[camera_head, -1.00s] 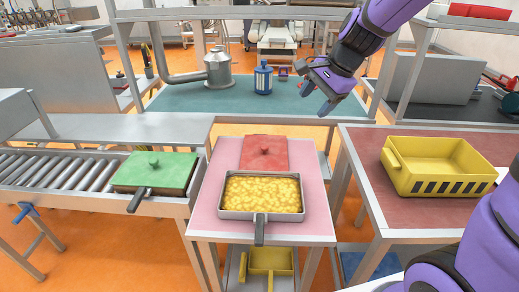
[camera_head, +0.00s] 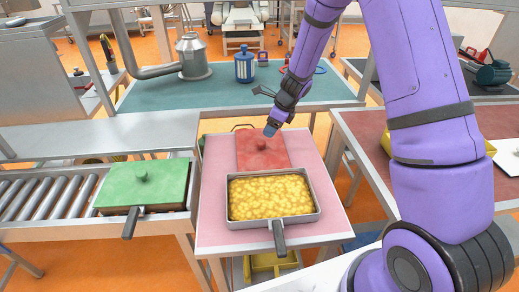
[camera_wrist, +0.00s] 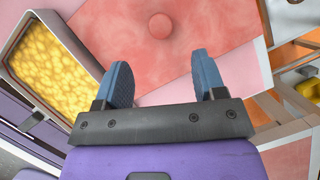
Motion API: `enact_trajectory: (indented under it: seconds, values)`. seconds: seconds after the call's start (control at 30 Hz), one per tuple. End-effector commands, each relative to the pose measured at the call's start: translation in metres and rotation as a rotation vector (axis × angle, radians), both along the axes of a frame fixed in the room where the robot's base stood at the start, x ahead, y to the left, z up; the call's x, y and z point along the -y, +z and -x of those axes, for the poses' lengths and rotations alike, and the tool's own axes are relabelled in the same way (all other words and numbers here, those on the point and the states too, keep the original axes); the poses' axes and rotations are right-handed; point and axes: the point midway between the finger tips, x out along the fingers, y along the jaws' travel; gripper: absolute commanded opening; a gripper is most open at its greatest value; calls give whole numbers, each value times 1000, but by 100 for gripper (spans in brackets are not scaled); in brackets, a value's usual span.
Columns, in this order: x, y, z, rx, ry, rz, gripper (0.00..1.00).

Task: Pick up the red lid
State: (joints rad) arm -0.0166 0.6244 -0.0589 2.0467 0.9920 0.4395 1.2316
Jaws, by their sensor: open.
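The red lid (camera_head: 261,150) lies flat on the pink table top (camera_head: 215,175), behind the pan of yellow food (camera_head: 270,197). It has a small round red knob at its middle. In the wrist view the lid (camera_wrist: 120,35) fills the upper middle, and its knob (camera_wrist: 160,26) shows beyond and between the fingers. My gripper (camera_head: 271,130) is just above the lid near its right back part. In the wrist view my gripper (camera_wrist: 160,85) is open and empty, with two blue fingertips apart. The knob is not between the fingertips.
A pan with a green lid (camera_head: 145,185) sits on the roller conveyor to the left. The yellow-food pan's handle (camera_head: 279,237) points to the front.

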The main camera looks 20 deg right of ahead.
Motion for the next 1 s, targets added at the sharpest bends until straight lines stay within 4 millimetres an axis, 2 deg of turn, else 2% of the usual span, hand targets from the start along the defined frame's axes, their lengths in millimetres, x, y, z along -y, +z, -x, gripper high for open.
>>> enact_trajectory:
  seconds: [0.2,0.47,0.7,0.83,1.0]
  values:
    - [-10,-30,-6,-2,3,1,64]
    - [-15,-45,-10,0,3,1,64]
    - [-26,-75,-19,-2,5,0,64]
    - [-30,-84,-21,0,3,0,64]
    - [-30,-86,-22,1,4,1,64]
